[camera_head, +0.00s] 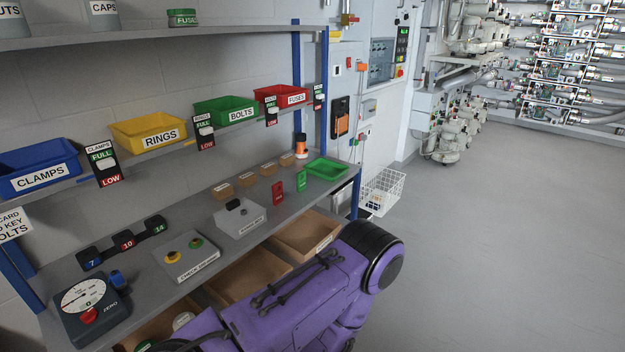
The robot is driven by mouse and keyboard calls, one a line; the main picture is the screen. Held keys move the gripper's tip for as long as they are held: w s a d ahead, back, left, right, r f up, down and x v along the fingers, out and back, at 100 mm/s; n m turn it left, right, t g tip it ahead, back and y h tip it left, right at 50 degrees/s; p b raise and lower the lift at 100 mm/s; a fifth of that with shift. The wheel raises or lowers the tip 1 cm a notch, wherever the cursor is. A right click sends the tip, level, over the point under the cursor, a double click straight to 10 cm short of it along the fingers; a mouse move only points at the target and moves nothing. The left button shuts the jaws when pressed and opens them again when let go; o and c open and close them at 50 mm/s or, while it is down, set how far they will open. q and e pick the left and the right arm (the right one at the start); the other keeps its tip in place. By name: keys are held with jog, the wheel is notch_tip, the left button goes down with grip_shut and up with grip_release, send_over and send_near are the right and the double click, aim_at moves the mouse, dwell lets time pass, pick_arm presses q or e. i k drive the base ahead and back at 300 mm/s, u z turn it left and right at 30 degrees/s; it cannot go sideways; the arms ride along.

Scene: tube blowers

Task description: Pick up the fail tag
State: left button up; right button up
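A small red tag (277,192) with pale lettering stands on the grey workbench, near its front edge and right of the middle. The lettering is too small to read for certain; it looks like the fail tag. A similar green tag (301,181) stands just to its right, apart from it. A purple arm of mine comes in from the bottom and lies in front of the bench, over the open drawers. Its gripper does not show, and neither does my other gripper. Nothing touches the red tag.
A green tray (326,169) and an orange-and-white item (301,146) stand behind the tags. A grey box (240,218) stands left of the red tag, with small cardboard boxes (247,179) behind. An open drawer (306,236) juts out below. The floor at right is clear.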

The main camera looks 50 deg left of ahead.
aim_at(277, 194)
jog(key=u, duration=0.2)
jog(key=i, duration=0.9)
jog(key=u, duration=0.45)
